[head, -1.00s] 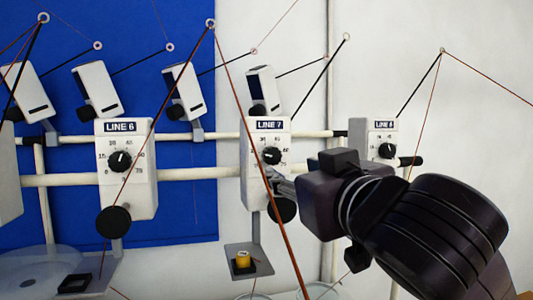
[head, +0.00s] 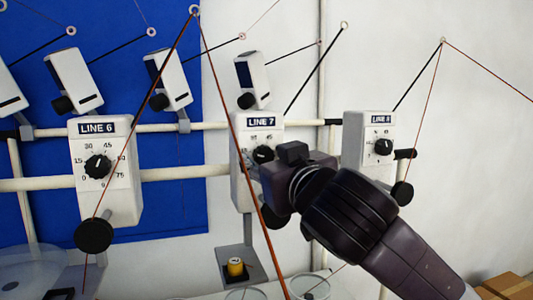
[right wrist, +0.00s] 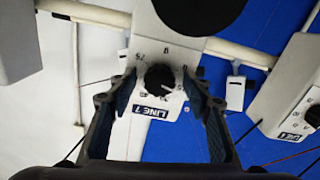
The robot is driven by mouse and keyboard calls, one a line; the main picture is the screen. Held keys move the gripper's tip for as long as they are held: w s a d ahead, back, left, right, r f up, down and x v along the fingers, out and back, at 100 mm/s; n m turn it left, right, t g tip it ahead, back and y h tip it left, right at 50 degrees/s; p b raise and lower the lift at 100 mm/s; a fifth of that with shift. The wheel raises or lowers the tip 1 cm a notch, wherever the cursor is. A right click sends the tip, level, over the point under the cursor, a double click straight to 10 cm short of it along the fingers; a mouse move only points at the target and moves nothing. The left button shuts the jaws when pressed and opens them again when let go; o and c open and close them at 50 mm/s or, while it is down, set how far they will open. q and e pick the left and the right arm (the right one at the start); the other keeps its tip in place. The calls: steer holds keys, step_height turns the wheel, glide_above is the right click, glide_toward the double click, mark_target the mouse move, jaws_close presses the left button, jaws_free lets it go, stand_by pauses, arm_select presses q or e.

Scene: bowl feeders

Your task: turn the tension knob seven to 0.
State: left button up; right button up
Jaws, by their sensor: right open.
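The LINE 7 tension box (head: 240,180) is a white feeder box on the rail, with a label above a dial. Its black knob, tension knob seven (head: 263,154), is round with a scale around it. My right gripper (right wrist: 158,78) is open, with one finger on each side of the knob (right wrist: 159,77) in the right wrist view; I cannot tell whether they touch it. There the box is upside down, and the knob's white mark points right and slightly down. In the head view my right gripper partly covers the box and hides its fingertips. My left gripper is not in view.
The LINE 6 box (head: 119,190) is to the left and the LINE 8 box (head: 361,150) to the right. A black round knob (head: 94,235) sticks out below LINE 6. Red thread (head: 240,135) crosses in front of LINE 7.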

steer(key=shift+s+d, duration=0.1)
steer(key=shift+s, duration=0.05)
steer(key=c, duration=1.1)
steer(key=shift+c, duration=0.2)
steer(key=shift+n, duration=0.3)
steer(key=n, duration=0.4)
steer(key=shift+n, duration=0.3)
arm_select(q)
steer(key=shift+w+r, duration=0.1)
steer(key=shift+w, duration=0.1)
arm_select(e)
steer(key=n, duration=0.4)
steer(key=shift+n, duration=0.3)
